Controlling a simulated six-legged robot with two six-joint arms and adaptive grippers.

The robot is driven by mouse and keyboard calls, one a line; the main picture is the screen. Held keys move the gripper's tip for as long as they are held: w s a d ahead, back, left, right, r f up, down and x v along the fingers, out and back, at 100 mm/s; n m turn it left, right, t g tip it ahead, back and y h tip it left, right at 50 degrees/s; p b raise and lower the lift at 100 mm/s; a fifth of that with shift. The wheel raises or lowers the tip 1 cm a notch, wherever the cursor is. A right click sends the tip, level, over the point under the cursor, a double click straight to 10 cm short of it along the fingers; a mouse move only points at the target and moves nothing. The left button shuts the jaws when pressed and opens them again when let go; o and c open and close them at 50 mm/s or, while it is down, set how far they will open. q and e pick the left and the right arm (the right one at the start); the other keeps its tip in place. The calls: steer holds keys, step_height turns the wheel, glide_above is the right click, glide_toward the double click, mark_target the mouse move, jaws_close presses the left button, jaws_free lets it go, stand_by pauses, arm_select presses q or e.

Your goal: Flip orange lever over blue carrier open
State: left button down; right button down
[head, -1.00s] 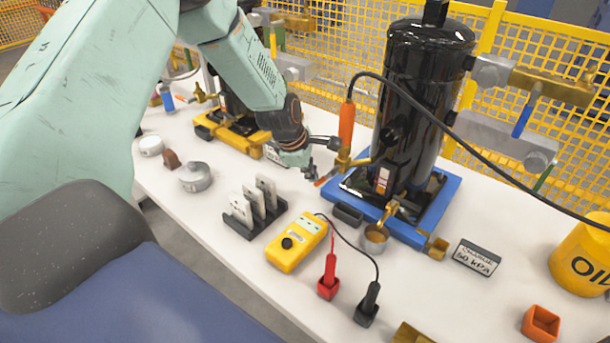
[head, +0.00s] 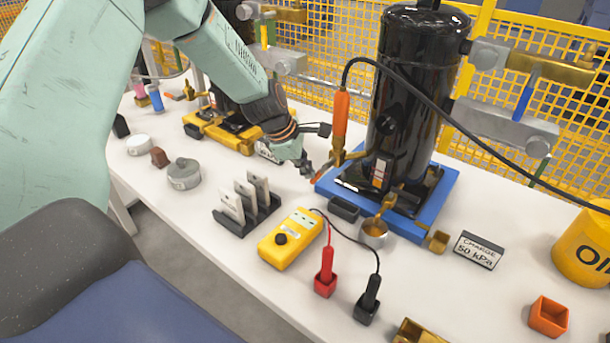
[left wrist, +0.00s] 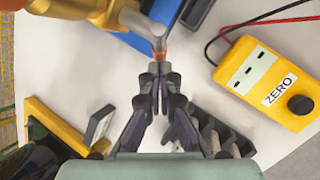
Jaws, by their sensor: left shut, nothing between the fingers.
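The blue carrier (head: 440,204) stands on the white table and bears the black compressor (head: 403,95). An orange lever (head: 322,170) sticks out to the left from the brass valve over the carrier's left corner. In the left wrist view the orange lever (left wrist: 160,55) shows just beyond my fingertips, partly hidden by them. My left gripper (head: 308,171) is shut and empty, its tips at the lever's free end; I cannot tell whether they touch it. In the left wrist view the shut fingers (left wrist: 158,72) point at the lever. My right gripper is not in view.
An orange-handled hose (head: 341,118) rises from the valve. A yellow meter (head: 290,238), a dark rack of white plates (head: 247,204) and a red probe (head: 326,270) stand in front. A yellow carrier (head: 225,135) is behind my left arm. Yellow mesh fencing (head: 335,45) closes the back.

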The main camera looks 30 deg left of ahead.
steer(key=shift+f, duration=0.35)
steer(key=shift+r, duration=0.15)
